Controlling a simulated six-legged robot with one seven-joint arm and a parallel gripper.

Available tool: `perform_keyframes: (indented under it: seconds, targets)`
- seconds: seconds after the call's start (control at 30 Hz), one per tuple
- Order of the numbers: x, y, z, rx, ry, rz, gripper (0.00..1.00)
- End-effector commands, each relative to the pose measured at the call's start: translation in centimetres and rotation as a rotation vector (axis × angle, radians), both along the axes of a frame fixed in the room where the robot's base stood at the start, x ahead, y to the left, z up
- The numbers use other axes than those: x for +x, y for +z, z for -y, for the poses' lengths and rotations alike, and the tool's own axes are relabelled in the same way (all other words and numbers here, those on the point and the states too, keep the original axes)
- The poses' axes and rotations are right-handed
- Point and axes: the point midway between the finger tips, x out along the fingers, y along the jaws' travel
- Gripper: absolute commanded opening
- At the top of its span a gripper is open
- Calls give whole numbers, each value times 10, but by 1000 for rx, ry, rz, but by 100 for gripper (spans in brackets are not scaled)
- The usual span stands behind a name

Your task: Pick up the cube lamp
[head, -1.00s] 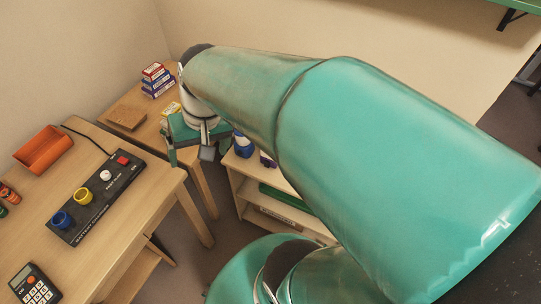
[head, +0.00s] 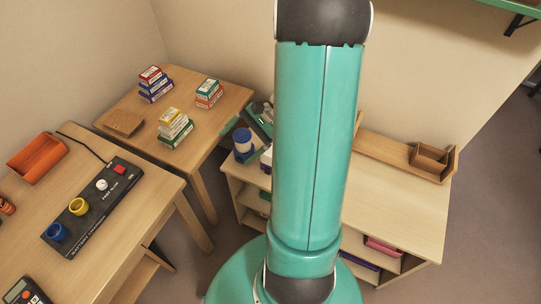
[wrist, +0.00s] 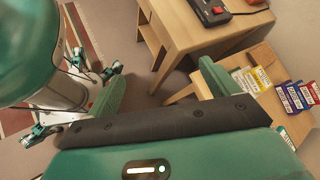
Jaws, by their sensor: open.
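I cannot pick out a cube lamp for certain in either view. A small blue and white object (head: 243,141) sits at the left end of the low shelf's top; what it is I cannot tell. My gripper (wrist: 160,82) is open and empty in the wrist view, its two green fingers apart above the floor. In the head view only part of it (head: 256,122) shows, just above and behind the blue and white object. My own arm covers the middle of the shelf top in the head view, so anything there is hidden.
The low shelf (head: 395,199) has a bare right part and a wooden tray (head: 385,151) holding a brown box (head: 429,160). Stacked small boxes (head: 175,128) stand on the corner table (head: 215,126). The left desk holds a battery charger (head: 92,207) and an orange holder (head: 38,158).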

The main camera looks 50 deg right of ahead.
Motion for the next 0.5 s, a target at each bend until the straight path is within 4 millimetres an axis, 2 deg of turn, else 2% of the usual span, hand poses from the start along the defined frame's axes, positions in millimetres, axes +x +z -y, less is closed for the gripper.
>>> perform_keyframes:
  seconds: [0.03,0.27,0.5]
  targets:
    - [-2,-11,12,49,-57,-11,87]
    - [-8,-53,60,256,-298,-18,87]
    - [-29,-101,110,462,-556,2,87]
